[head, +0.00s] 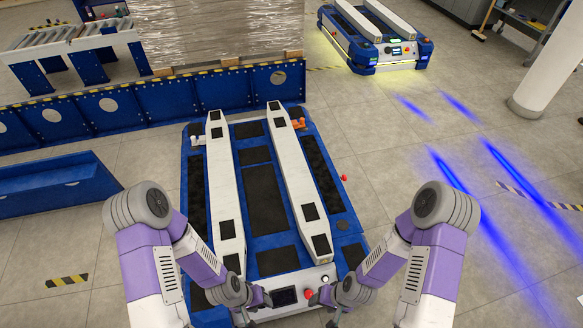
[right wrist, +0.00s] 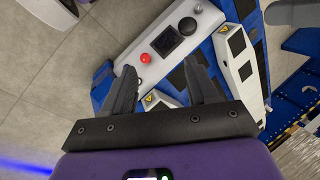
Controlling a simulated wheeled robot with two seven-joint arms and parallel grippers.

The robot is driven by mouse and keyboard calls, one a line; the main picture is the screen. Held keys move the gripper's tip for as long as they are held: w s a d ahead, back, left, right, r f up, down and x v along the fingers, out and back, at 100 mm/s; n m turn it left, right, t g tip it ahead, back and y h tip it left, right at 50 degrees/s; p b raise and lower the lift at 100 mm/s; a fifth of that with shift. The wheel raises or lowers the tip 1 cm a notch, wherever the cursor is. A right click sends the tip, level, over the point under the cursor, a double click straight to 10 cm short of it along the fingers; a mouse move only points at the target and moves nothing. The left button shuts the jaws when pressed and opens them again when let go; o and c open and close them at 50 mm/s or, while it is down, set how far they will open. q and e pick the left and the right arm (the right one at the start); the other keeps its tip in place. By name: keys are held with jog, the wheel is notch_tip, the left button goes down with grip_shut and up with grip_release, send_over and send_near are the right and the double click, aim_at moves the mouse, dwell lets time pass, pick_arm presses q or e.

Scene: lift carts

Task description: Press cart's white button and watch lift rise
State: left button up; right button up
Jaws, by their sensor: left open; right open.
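The cart (head: 257,231) is blue with black pads and two long white lift beams (head: 222,180). Its near-end panel carries a dark screen (head: 285,297), a red button (head: 308,294) and a small round white button (head: 325,279). My left gripper (head: 265,299) is open and empty at the panel's left part. My right gripper (head: 317,298) is open and empty just beside the red button, close to the white button. In the right wrist view, its spread fingers (right wrist: 160,66) are near the red button (right wrist: 145,58) and screen (right wrist: 167,42); I cannot make out the white button there.
A blue barrier (head: 180,103) and a wrapped load (head: 218,35) stand behind the cart. Another cart (head: 374,38) is at the back right, and a white pillar (head: 547,65) stands at the right. The floor right of the cart is open, with blue light streaks.

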grip_shut()
dwell(1.5)
